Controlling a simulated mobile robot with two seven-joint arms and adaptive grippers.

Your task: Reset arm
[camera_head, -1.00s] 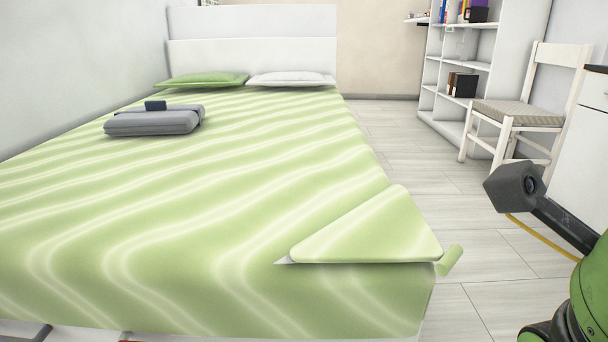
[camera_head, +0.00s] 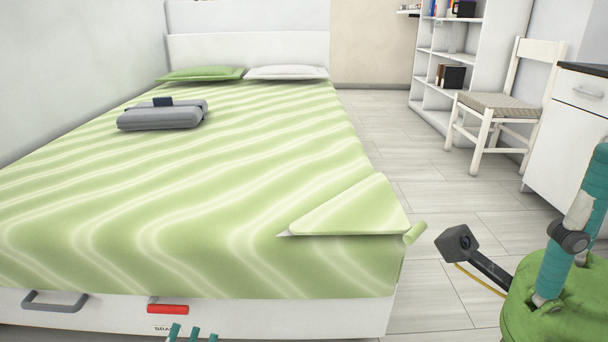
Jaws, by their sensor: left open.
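The teal fingertips of my left gripper (camera_head: 192,336) show at the bottom edge, in front of the bed's drawer front. They stand apart and hold nothing that I can see. The rest of that gripper and its arm are cut off by the frame. A teal and grey link of my arm rises at the right edge. My right gripper does not show.
A bed (camera_head: 190,220) with a green striped cover fills the left and middle. Its drawer front has a grey handle (camera_head: 55,306) and a red handle (camera_head: 168,309). A chair (camera_head: 497,104), shelf (camera_head: 452,60) and white cabinet (camera_head: 568,150) stand right. Floor (camera_head: 430,190) beside the bed is clear.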

